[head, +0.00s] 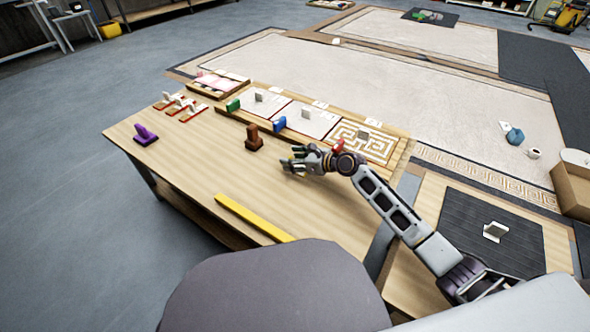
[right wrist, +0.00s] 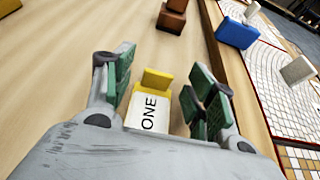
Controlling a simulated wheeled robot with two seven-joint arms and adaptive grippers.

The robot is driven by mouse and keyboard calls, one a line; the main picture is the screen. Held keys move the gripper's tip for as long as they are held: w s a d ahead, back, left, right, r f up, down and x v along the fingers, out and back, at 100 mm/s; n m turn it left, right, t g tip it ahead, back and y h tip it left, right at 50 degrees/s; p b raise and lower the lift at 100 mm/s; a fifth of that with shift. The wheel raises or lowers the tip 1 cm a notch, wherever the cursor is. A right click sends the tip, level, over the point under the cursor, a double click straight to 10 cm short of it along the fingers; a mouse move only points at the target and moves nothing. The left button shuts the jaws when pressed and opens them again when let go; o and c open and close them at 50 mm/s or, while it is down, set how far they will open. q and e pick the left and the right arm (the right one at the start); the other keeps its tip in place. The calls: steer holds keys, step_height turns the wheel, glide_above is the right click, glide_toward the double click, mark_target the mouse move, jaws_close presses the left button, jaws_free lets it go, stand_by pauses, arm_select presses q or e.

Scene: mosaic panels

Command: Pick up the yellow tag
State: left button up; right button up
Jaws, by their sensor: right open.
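The yellow tag (right wrist: 156,80) shows in the right wrist view, with a white face reading "ONE" (right wrist: 150,110). It stands between the two green-padded fingers of my right gripper (right wrist: 163,90), which is open, with a gap visible on each side of the tag. The tag's lower part is hidden behind the gripper body. In the head view my right gripper (head: 291,163) is low over the wooden table (head: 200,165), and its fingers largely hide the tag. My left gripper is not in view.
A yellow bar (head: 252,218) lies at the table's front. A purple piece (head: 146,134) is far left.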

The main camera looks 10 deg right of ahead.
steer(key=shift+w+a+f, duration=0.25)
steer(key=shift+w+a, duration=0.1)
steer(key=shift+w, duration=0.05)
steer(key=c, duration=0.8)
